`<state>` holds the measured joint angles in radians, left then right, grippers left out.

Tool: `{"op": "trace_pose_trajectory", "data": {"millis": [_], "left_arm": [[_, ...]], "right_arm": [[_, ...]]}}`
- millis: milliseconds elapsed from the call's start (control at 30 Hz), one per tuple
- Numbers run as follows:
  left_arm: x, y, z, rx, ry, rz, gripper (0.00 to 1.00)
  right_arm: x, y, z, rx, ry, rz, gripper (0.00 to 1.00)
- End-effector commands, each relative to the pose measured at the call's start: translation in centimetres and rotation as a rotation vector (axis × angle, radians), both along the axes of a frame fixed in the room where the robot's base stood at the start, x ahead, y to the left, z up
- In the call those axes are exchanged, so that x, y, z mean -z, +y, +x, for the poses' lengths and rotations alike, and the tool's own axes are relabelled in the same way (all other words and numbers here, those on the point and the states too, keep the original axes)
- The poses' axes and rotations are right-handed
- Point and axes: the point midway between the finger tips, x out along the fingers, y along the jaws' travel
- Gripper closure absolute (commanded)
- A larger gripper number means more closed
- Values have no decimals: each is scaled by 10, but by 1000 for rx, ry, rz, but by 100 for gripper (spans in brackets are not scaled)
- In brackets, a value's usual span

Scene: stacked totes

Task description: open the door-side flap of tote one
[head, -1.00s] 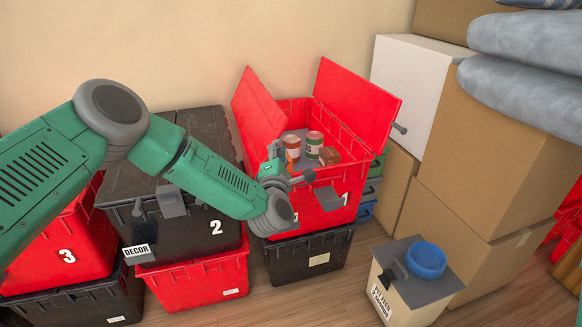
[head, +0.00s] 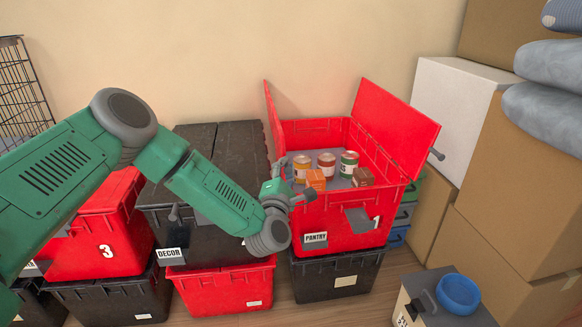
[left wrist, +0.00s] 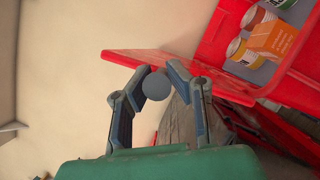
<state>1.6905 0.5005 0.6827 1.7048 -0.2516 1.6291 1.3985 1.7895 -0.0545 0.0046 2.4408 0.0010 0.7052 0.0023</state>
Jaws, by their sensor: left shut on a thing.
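Tote one (head: 341,232) is the red tote marked PANTRY and 1, stacked on a black tote. Its left flap (head: 269,112) stands raised and is seen nearly edge-on. Its right flap (head: 400,128) stands raised, tilted outward, with a grey knob (head: 437,154) on its outer side. My left gripper (head: 292,182) is at the tote's left front in the head view. In the left wrist view, its fingers (left wrist: 158,77) are shut on a grey round knob (left wrist: 157,88) beside a red flap (left wrist: 172,64). My right gripper is not in view.
Several cans (head: 327,163) and small boxes (head: 316,180) sit in tote one. Black tote 2 (head: 205,236) stands close on the left, with red tote 3 (head: 95,246) beyond. Cardboard boxes (head: 535,180) crowd the right. A bin with a blue bowl (head: 458,292) stands front right.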

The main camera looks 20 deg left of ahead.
Motion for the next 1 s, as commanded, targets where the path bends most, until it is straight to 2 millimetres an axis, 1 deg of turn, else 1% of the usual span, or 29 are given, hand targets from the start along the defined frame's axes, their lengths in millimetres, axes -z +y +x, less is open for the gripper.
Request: {"op": "trace_pose_trajectory", "data": {"millis": [33, 467, 500, 533, 867, 1000], "left_arm": [[3, 1, -1, 0, 7, 1, 100], [3, 1, -1, -1, 6, 1, 100], [3, 1, -1, -1, 6, 1, 73], [3, 1, -1, 0, 6, 1, 67], [1, 0, -3, 1, 2, 0, 67], [5, -3, -15, 3, 4, -1, 67]], "right_arm": [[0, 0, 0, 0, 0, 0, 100], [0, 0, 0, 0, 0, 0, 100], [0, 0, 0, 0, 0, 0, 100], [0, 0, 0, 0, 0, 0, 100], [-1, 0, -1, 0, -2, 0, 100], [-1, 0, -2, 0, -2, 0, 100]]}}
